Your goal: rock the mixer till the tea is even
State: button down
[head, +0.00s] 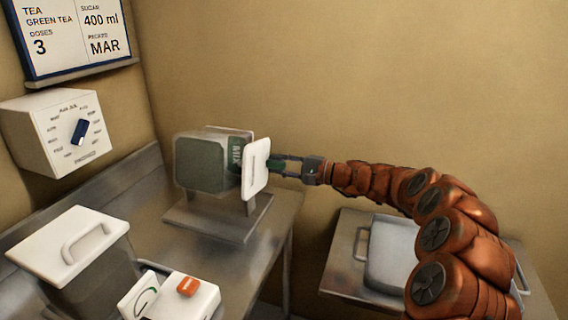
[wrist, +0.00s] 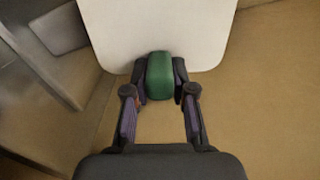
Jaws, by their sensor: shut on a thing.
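The mixer (head: 203,162) is a box with a translucent grey-green body and a green panel marked MIX, on a metal stand at the back of the bench. A white plate (head: 256,170) stands on its right side, with a green handle (head: 274,166) sticking out. My gripper (head: 290,167) reaches in from the right and is shut on the handle. In the wrist view the green handle (wrist: 160,76) sits between both fingertips, in front of the white plate (wrist: 155,25). The level and colour of the tea inside cannot be made out.
A lidded grey container (head: 75,265) and a white device with an orange button (head: 187,287) stand at front left. A dial box (head: 60,130) and a sign (head: 75,35) hang on the wall. A lower table with a pale tray (head: 390,250) lies at right.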

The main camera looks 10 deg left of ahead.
jog(key=shift+a, duration=0.1)
jog(key=c, duration=1)
grip_release()
jog(key=shift+o, duration=0.2)
jog(key=v, duration=1.2)
